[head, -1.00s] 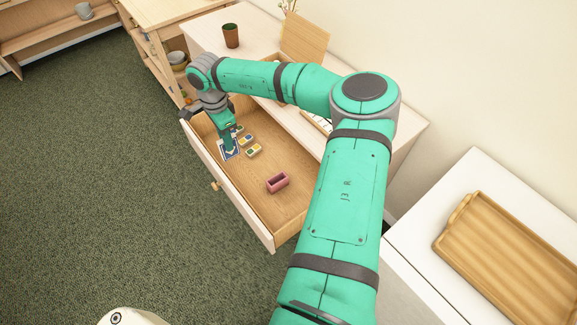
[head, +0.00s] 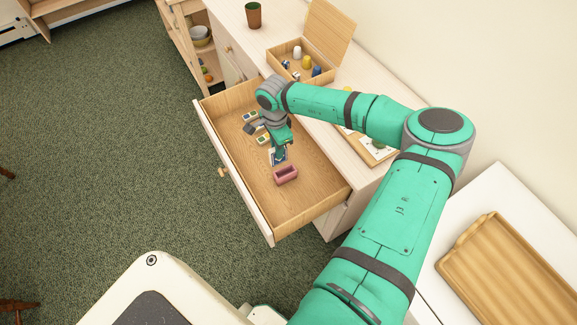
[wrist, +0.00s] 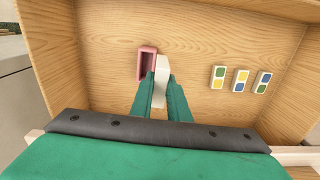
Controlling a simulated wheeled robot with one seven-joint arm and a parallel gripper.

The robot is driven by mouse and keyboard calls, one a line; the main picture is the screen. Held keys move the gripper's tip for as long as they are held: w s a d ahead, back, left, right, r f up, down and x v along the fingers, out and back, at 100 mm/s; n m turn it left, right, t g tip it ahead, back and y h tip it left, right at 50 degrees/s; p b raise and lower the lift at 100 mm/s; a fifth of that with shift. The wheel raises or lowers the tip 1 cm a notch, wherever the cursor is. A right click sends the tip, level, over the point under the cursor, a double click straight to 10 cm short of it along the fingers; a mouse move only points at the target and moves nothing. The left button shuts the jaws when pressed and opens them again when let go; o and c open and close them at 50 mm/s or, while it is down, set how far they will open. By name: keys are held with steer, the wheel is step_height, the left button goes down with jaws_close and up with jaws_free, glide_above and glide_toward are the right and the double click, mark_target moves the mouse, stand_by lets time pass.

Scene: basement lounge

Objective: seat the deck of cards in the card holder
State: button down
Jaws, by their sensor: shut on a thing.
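The card holder (head: 286,176) is a small pink open-topped box on the floor of the open drawer (head: 312,200). In the wrist view the holder (wrist: 147,62) is left of my fingertips, its opening showing dark and empty. My gripper (head: 279,152) is pointing down into the drawer and shut on the deck of cards (head: 272,158). In the wrist view the deck (wrist: 162,68) shows as a pale narrow edge between my fingers (wrist: 161,88), close beside the holder's right side. Whether they touch, and how high the deck is, I cannot tell.
Several small colour-patterned boxes (wrist: 240,80) lie right of the holder in the wrist view. The drawer's front wall (head: 236,180) and side walls surround the work. An open wooden box (head: 300,68) and a brown cup (head: 253,14) stand on the cabinet top.

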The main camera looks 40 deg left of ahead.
steer(key=d+f, duration=0.1)
steer(key=f, duration=0.1)
steer(key=d+f, duration=0.1)
steer(key=f, duration=0.1)
steer(key=d+f, duration=0.1)
steer(key=f, duration=0.2)
steer(key=shift+s+d, duration=0.2)
steer(key=shift+s, duration=0.05)
steer(key=shift+w+f, duration=0.15)
steer(key=shift+f, duration=0.05)
steer(key=c, duration=1.7)
jaws_free()
steer(key=shift+a, duration=0.1)
steer(key=shift+r, duration=0.1)
